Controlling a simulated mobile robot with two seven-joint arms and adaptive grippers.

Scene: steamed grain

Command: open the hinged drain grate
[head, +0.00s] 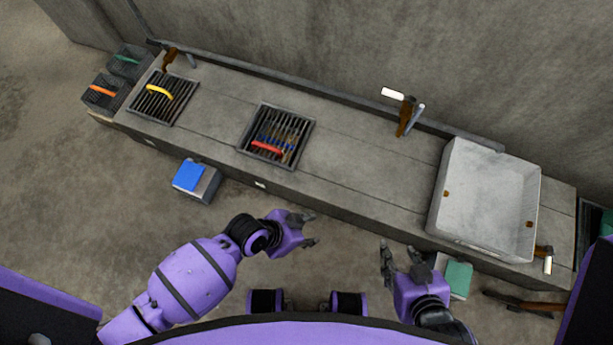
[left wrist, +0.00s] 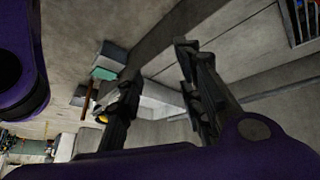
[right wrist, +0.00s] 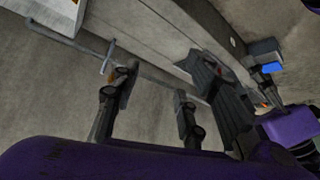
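Two dark barred drain grates are set in the grey concrete counter in the head view. The left grate (head: 152,108) has a yellow handle (head: 159,92) on it. The middle grate (head: 303,112) has a red handle (head: 267,147) near its front edge, with blue and brown pieces showing at the bars. Both look flat and closed; their hinges cannot be made out. My left gripper (head: 309,231) is open and empty, in front of the counter, right of and nearer than the middle grate. My right gripper (head: 399,260) is open and empty, in front of the counter near the basin.
A large pale basin (head: 485,195) stands on the counter's right end. A tap (head: 406,115) rises at the back edge. Wire baskets (head: 103,92) stand at the far left. A blue-topped box (head: 196,180) and a green-topped box (head: 457,279) are on the floor before the counter.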

